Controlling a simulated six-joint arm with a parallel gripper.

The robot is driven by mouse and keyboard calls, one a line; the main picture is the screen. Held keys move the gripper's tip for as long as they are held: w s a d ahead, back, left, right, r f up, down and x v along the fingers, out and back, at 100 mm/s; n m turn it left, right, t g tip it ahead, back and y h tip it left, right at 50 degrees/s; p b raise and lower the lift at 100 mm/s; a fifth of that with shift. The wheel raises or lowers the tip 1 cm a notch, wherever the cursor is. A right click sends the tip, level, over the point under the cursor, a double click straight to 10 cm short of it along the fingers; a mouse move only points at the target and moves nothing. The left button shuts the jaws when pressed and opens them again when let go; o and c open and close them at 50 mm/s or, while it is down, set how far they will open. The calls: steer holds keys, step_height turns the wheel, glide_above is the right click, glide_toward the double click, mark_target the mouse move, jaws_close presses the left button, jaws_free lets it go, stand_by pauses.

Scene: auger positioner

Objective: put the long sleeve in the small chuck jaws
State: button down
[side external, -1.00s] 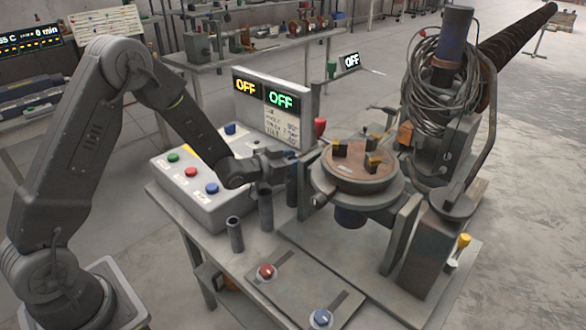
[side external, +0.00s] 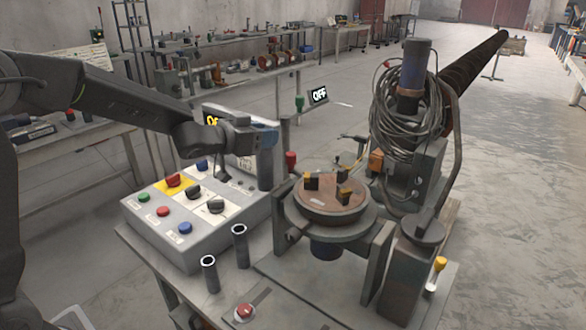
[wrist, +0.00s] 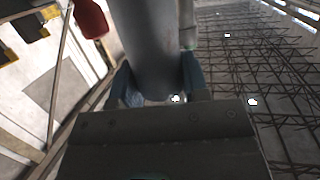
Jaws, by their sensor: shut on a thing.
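My gripper (side external: 264,138) is shut on a long grey sleeve (side external: 265,172), held upright above the bench, left of the chuck. In the wrist view the sleeve (wrist: 148,42) stands between the two bluish fingers (wrist: 157,84). The round brown chuck (side external: 322,212) sits on a tilting mount and carries small black jaws with yellow tips (side external: 343,196). The jaws hold nothing, and the sleeve is apart from them. The sleeve's lower end is near the back of the control box.
Two shorter open sleeves (side external: 240,246) (side external: 209,273) stand on the bench in front. A control box (side external: 180,230) with buttons and knobs is at left. A red-topped part (side external: 291,160) stands between the sleeve and chuck. A cable-wrapped auger motor (side external: 410,95) rises behind the chuck.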

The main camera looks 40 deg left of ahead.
step_height(320, 180, up, 30)
steer(key=s+d+m+g+h, duration=0.2)
steer(key=d+m+h, duration=0.3)
steer(key=d+h, duration=0.15)
step_height(320, 180, down, 11)
steer(key=w+d+f, duration=0.2)
steer(key=d+f, duration=0.9)
steer(key=d, duration=0.1)
steer(key=shift+f+y, duration=0.25)
steer(key=shift+y, duration=0.1)
steer(key=shift+f, duration=0.15)
steer(key=c, duration=0.6)
jaws_free()
steer(key=shift+f, duration=0.1)
